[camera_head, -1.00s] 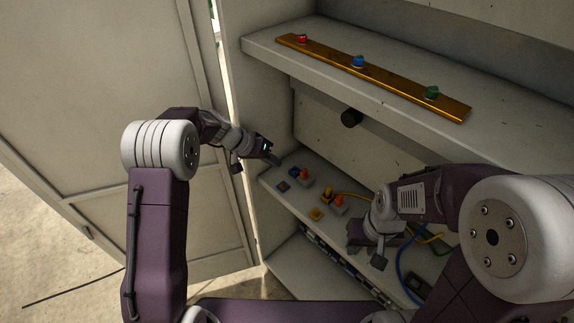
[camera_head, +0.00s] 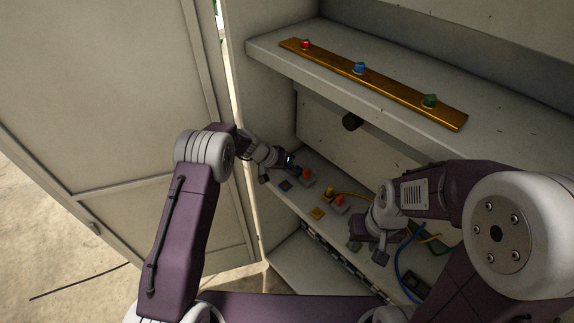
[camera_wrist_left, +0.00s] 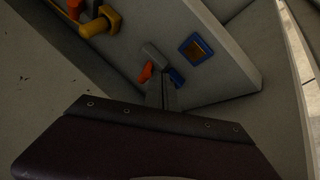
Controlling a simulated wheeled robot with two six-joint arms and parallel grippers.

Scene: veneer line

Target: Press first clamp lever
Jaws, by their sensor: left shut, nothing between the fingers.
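My left gripper (camera_head: 294,170) is shut and empty, low over the lower shelf at the first clamp. The first clamp has an orange lever (camera_head: 307,173); the lever also shows in the left wrist view (camera_wrist_left: 145,73), just left of the shut fingertips (camera_wrist_left: 161,92). A blue part (camera_wrist_left: 177,77) lies just right of the fingertips. I cannot tell whether the fingers touch the lever. A second orange lever (camera_head: 340,200) stands further right, beside a yellow plug (camera_head: 328,192). My right gripper (camera_head: 366,248) is open and empty above the shelf, right of the second clamp.
A blue-framed square socket (camera_wrist_left: 196,48) and a yellow square (camera_head: 317,213) lie along the front of the shelf. Yellow and blue cables (camera_head: 402,262) run at the right. An upper shelf (camera_head: 385,110) holds a brass strip (camera_head: 392,86) with red, blue and green knobs. A cabinet door (camera_head: 110,110) stands left.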

